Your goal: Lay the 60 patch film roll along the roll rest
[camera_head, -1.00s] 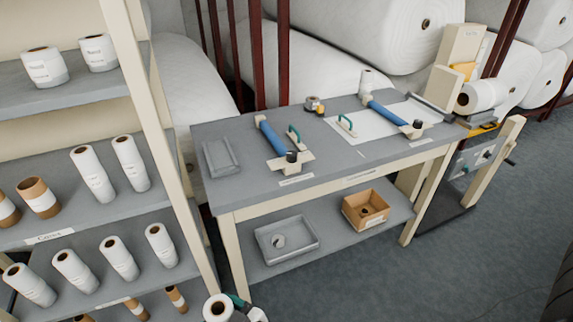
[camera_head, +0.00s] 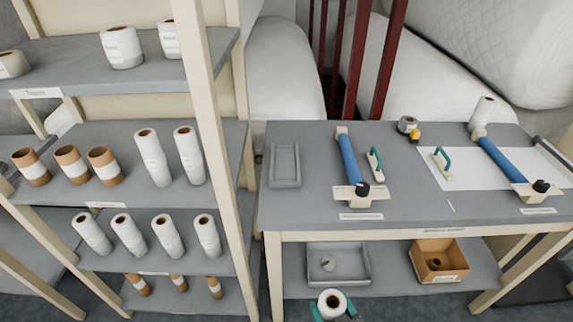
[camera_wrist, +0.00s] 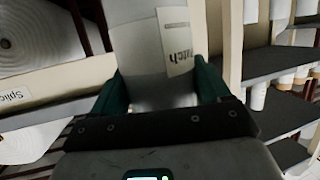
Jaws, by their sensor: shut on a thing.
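My gripper (camera_wrist: 160,84) is shut on a white film roll (camera_wrist: 138,45). The label on the roll is only partly readable, ending in "tch"; no "60" can be read. No readable label confirms the roll rest; a shallow grey rimmed tray (camera_head: 285,181) lies empty at the tabletop's left.
Two blue rollers (camera_head: 350,158) on cream mounts, green-handled tools (camera_head: 375,164) and a small tape roll (camera_head: 406,125) stand on the table. A grey bin (camera_head: 362,262) and cardboard box (camera_head: 440,262) sit below. A shelf rack (camera_head: 205,130) with several rolls stands left.

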